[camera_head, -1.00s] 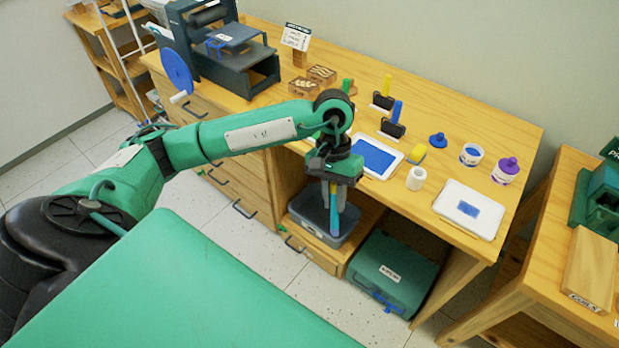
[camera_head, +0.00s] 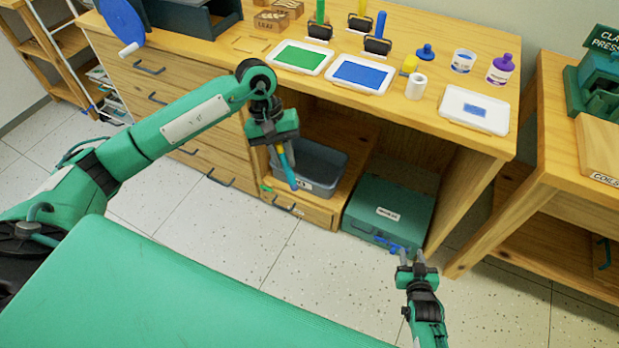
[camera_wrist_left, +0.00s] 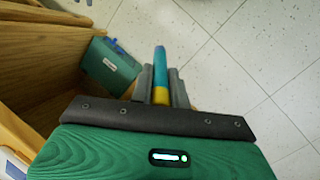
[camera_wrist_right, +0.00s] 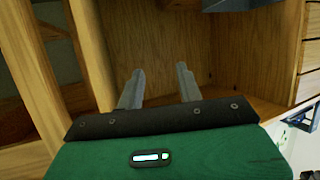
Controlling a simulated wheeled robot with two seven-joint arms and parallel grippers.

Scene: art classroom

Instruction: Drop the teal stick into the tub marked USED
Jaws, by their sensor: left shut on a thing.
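The teal stick (camera_head: 291,178), with a yellow band, is in my left gripper (camera_head: 284,164). In the left wrist view the stick (camera_wrist_left: 160,62) stands out between the two shut fingers over the floor. A grey open tub (camera_head: 320,167) sits on the low shelf under the table, just right of the stick in the head view. I cannot read the tub's label, and no stick shows inside it. The held stick overlaps the tub's left front edge in the picture. My right gripper (camera_head: 411,256) is open and empty, in front of the green case; its fingers stand apart in the right wrist view (camera_wrist_right: 158,80).
A green case (camera_head: 385,203) with a white label and blue latches stands right of the tub. The wooden table (camera_head: 330,105) above it bears ink trays, rollers and pots. A green surface (camera_head: 190,290) fills the near left. The floor between is clear.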

